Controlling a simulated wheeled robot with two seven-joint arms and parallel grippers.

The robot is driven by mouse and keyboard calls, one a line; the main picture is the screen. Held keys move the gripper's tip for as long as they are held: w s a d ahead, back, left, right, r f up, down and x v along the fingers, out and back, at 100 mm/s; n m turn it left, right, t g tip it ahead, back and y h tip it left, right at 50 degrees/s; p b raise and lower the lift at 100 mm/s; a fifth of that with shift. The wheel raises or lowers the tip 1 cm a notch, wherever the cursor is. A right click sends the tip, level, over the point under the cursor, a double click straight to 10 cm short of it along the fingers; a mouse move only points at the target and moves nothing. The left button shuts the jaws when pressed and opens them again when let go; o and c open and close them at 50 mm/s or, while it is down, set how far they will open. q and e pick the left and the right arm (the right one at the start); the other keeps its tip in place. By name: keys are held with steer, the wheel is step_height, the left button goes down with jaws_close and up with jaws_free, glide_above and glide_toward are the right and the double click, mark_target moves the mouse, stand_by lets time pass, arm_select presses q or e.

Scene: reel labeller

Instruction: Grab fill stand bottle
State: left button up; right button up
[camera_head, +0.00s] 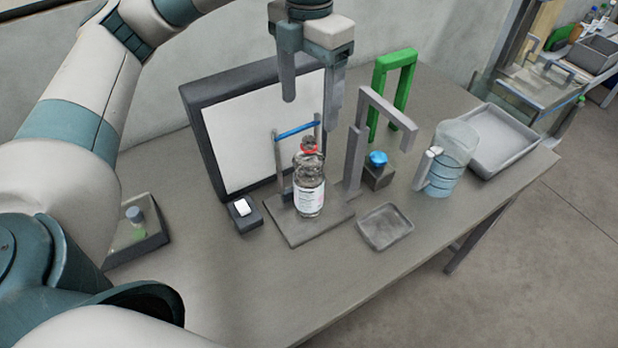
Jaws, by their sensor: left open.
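A clear bottle (309,190) with a white label and a red ring at its neck stands upright on the grey base plate of the fill stand (285,228). The stand has a small frame with a blue crossbar (297,133) just behind the bottle. My left gripper (311,112) hangs above the bottle with its fingers pointing down. It is open and empty, apart from the bottle, with a gap above the neck. My right gripper is not in view.
A dark-framed white panel (255,135) stands behind. A grey post with an arm (358,150), a blue-topped block (378,170) and a green arch (393,85) are to the right. A jug (450,160), a shallow tray (385,227) and a larger tray (500,140) stand further right.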

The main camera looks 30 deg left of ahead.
mark_target(309, 152)
arm_select(q)
steer(key=shift+w+f+p, duration=0.1)
steer(key=shift+f+p, duration=0.2)
steer(key=shift+f, duration=0.45)
step_height(309, 152, down, 3)
steer(key=shift+f+p, duration=0.2)
steer(key=shift+p, duration=0.4)
step_height(309, 152, down, 7)
steer(key=shift+r+p, duration=0.2)
steer(key=shift+p, duration=0.9)
steer(key=shift+f, duration=0.4)
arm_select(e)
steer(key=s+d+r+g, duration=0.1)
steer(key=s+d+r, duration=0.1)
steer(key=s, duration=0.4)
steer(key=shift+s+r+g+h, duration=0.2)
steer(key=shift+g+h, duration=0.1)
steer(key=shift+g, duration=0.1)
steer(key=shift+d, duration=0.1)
